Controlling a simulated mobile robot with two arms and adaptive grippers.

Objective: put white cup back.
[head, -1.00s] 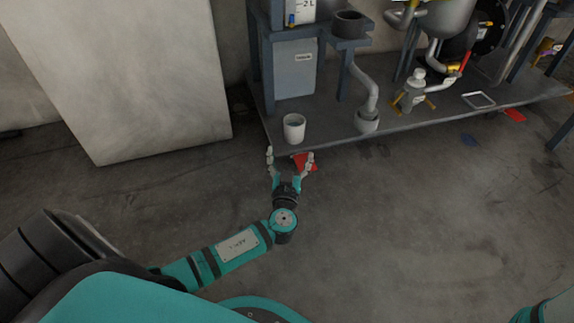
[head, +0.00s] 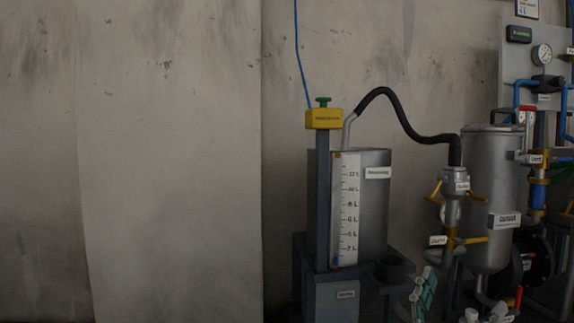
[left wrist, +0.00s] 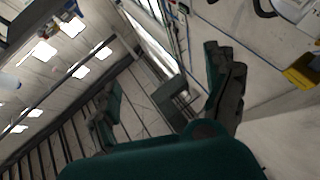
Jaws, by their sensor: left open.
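The white cup is not in view now in either picture. My left gripper (head: 424,288) shows small at the bottom of the head view, teal and pale, in front of the pipes. In the left wrist view its dark fingers stand wide apart with nothing between them, so the left gripper (left wrist: 160,78) is open and empty. My right gripper is not in view.
A grey tank (head: 374,215) with a level scale stands on a dark frame, with a yellow block (head: 324,119) on a post beside it. A black hose (head: 400,108) runs to pipework by a steel vessel (head: 492,185). A pale panel (head: 170,160) fills the left.

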